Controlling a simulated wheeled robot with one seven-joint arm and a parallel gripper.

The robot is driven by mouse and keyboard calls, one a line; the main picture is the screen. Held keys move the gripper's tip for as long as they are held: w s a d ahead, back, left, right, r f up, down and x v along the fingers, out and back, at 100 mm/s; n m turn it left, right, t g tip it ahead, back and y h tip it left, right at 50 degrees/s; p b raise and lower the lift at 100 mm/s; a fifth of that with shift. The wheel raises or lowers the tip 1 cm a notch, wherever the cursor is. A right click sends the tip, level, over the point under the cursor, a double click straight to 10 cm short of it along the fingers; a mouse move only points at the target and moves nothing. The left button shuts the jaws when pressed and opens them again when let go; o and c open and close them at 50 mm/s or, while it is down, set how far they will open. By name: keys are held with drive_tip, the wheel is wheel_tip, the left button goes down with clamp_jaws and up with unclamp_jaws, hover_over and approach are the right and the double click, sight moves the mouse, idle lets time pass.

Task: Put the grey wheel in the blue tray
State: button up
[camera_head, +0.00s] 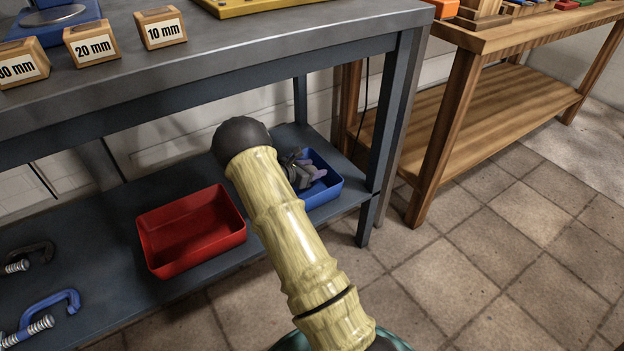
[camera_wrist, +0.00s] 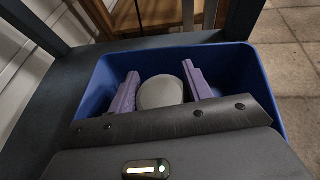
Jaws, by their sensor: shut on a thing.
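The blue tray (camera_head: 325,186) sits on the lower shelf of the grey metal bench, partly hidden behind my arm in the head view. In the wrist view the tray (camera_wrist: 255,85) fills most of the picture, and my gripper (camera_wrist: 160,88) is over it with its purple fingers reaching inside the walls. The fingers are shut on the grey wheel (camera_wrist: 160,93), which shows as a rounded pale shape between them. I cannot tell whether the wheel touches the tray floor. In the head view my gripper (camera_head: 305,170) shows at the tray, and the wheel is not clearly visible there.
A red tray (camera_head: 190,228) stands left of the blue tray on the same shelf (camera_head: 95,225). A blue clamp (camera_head: 45,312) and a dark clamp (camera_head: 28,256) lie farther left. A bench leg (camera_head: 388,130) rises close to the blue tray's right. The bench top overhangs the shelf.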

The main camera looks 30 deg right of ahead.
drive_tip(key=shift+f+b, duration=1.15)
drive_tip(key=shift+f, duration=0.7)
drive_tip(key=shift+f, duration=0.15)
drive_tip(key=o, duration=1.2)
drive_tip(key=shift+c, duration=0.2)
